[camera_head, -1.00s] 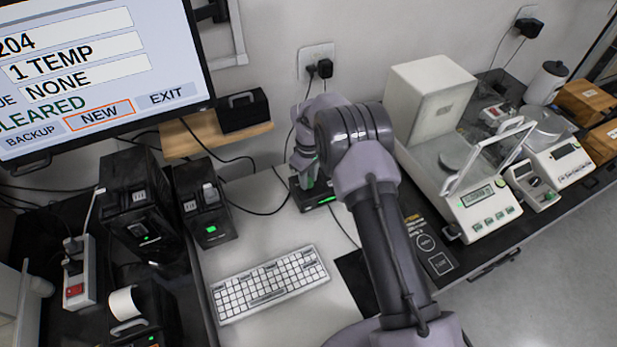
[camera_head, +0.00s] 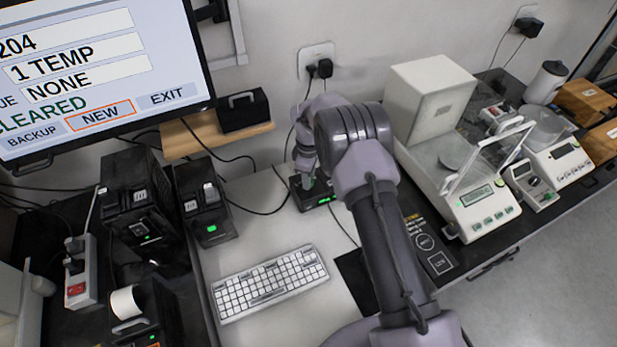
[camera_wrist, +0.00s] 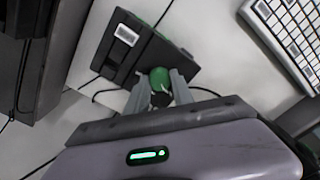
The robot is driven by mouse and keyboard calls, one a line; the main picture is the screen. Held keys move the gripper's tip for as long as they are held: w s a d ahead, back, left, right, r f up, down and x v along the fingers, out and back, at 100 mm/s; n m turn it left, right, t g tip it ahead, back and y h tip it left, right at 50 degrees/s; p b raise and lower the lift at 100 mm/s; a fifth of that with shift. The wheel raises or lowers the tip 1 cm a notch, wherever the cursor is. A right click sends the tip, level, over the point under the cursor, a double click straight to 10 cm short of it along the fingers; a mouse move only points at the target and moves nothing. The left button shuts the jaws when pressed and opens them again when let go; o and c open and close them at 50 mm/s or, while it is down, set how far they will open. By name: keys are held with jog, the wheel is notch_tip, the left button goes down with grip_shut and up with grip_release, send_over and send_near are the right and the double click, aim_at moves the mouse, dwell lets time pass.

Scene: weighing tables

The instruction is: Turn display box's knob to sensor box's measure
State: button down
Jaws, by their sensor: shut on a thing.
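A low black box (camera_head: 322,199) with a small green-lit display sits against the wall at the back of the white desk mat; I take it as the display box. My gripper (camera_wrist: 160,88) is shut on this knob, one finger on each side. In the head view my gripper (camera_head: 308,180) stands over the box and hides the knob. The display's figures are too small to read. I cannot tell which other box is the sensor box.
Two black boxes with green lights, one large (camera_head: 130,182) and one smaller (camera_head: 192,178), stand left. A keyboard (camera_head: 270,283) lies in front. A balance (camera_head: 478,215) stands right. A monitor (camera_head: 100,70) hangs upper left. Cables run behind and beside the box.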

jog(key=c, duration=1.1)
grip_release()
notch_tip(320, 180, up, 18)
jog(key=p, duration=0.4)
jog(key=shift+f, duration=0.25)
